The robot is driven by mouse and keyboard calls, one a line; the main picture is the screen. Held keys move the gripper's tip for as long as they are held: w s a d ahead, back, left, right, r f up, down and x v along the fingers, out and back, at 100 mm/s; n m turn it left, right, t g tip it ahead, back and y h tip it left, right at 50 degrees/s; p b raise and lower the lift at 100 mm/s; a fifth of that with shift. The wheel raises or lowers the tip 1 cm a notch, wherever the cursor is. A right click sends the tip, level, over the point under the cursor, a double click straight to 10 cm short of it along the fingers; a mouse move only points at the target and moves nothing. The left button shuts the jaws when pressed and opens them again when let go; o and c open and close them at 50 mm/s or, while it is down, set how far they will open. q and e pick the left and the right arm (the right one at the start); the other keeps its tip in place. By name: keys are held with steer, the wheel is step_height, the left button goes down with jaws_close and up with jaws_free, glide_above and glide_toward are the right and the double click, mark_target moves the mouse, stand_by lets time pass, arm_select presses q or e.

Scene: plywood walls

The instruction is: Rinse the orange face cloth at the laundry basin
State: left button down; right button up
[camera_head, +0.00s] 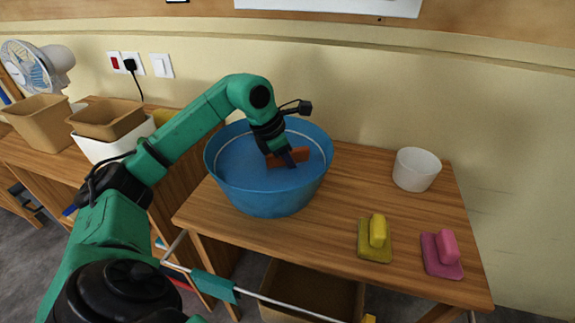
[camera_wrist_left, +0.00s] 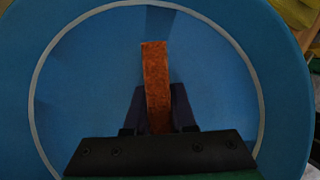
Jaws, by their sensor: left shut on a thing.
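The blue basin (camera_head: 270,200) stands on the wooden table, with a pale line around its inside. In the left wrist view the basin (camera_wrist_left: 85,60) fills most of the picture. My left gripper (camera_head: 287,158) reaches down into the basin and is shut on the orange face cloth (camera_head: 300,157). In the left wrist view the orange cloth (camera_wrist_left: 154,75) sticks out between the two dark fingers of my left gripper (camera_wrist_left: 158,110). Whether the cloth touches the basin's bottom cannot be told. My right gripper is not in view.
On the table (camera_head: 340,225), a white tub (camera_head: 415,169) stands right of the basin. A yellow-green scrubber (camera_head: 375,240) and a pink scrubber (camera_head: 442,254) lie near the front right. Brown and white bins (camera_head: 98,148) stand at left, by a fan (camera_head: 35,68).

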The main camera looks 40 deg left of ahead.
arm_select(q)
steer(key=shift+r+p, duration=6)
steer(key=shift+r, duration=0.8)
step_height(320, 180, up, 4)
steer(key=p, duration=0.4)
